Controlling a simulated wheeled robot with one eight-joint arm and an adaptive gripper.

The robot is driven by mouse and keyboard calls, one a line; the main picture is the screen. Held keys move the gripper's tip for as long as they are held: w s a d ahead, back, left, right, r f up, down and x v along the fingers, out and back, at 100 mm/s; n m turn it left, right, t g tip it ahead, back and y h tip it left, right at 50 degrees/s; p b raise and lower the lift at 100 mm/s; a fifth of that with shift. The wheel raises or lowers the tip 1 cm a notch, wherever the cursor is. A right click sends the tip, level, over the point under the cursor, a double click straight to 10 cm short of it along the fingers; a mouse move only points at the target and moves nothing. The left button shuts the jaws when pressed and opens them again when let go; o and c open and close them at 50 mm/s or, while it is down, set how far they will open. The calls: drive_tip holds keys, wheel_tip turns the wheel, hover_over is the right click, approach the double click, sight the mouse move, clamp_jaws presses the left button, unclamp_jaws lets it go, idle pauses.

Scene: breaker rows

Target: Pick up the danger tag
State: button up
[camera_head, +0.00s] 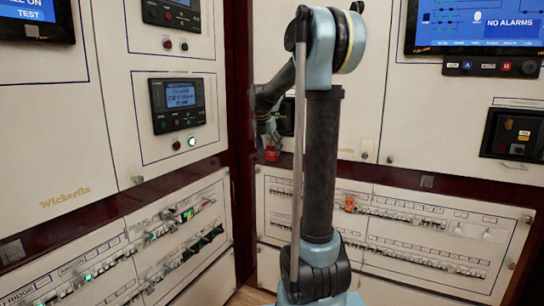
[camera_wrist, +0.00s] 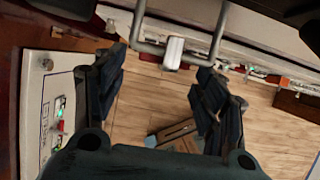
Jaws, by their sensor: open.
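A small red tag-like piece (camera_head: 271,153), likely the danger tag, shows in the head view just below my gripper (camera_head: 268,128), near the corner where the two panel walls meet. Its markings are too small to read. My gripper is dark and partly hidden behind my arm.
Breaker rows line the lower left panel (camera_head: 165,235) and lower right panel (camera_head: 410,235). An orange piece (camera_head: 349,204) sits on the right row. A dark red ledge (camera_head: 440,184) juts out above it. A brown and grey object (camera_wrist: 175,135) lies low over the wooden floor (camera_wrist: 140,105).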

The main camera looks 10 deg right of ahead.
sight(271, 155)
drive_tip(key=shift+x, duration=1.8)
drive_tip(key=c, duration=1.2)
drive_tip(key=shift+c, duration=0.2)
